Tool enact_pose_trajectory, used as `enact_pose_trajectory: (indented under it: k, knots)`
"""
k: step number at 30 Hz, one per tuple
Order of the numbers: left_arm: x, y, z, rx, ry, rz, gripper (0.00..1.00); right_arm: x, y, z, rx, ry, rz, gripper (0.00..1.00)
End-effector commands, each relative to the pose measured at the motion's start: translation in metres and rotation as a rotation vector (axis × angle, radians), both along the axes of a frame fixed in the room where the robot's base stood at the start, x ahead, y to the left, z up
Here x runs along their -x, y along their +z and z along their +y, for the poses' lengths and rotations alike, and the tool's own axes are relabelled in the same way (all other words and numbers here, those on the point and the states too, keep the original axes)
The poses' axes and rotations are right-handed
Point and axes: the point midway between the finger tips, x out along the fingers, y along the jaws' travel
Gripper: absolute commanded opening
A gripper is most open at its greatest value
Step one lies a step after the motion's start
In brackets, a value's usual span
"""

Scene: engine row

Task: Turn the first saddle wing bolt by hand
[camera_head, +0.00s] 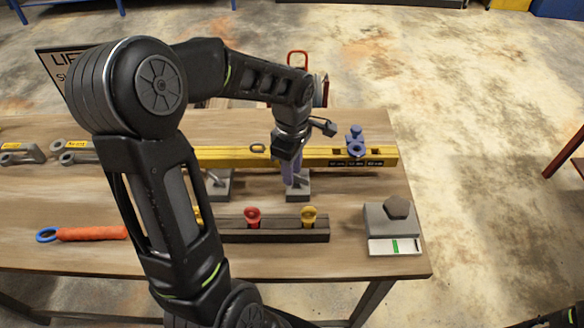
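My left gripper (288,158) points down over the right grey saddle block (298,192), in front of the yellow beam (225,153). A purple-blue upright part (291,174) shows just below the gripper, between it and the block. I cannot tell whether the fingers touch it or are closed on it. A second grey saddle block (218,190) with a small grey piece on top stands to the left, partly hidden by my arm. No wing bolt can be clearly made out. My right gripper is not in view.
A dark rack (275,231) holds a red eyebolt (253,215) and a yellow one (309,213). A blue eyebolt (356,147) sits on the beam. A grey block (391,222) stands at right, an orange-handled tool (90,234) at left. The front right tabletop (345,258) is clear.

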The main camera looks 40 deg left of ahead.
Motion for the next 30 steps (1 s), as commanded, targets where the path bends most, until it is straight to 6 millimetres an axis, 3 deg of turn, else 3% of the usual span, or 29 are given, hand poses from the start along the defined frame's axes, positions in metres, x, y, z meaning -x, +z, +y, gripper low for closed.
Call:
enact_pose_trajectory:
  k: [4,14,30]
  knots:
    - [-0.0001,0.0002,0.0000,0.000,0.000,0.000,0.27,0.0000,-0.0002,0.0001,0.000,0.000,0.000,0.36]
    - [-0.0002,0.0005,0.0000,0.000,0.000,0.000,0.00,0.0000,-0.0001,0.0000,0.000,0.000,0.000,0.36]
    - [-0.0003,0.0006,0.0001,0.000,-0.002,-0.001,0.00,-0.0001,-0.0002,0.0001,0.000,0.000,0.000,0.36]
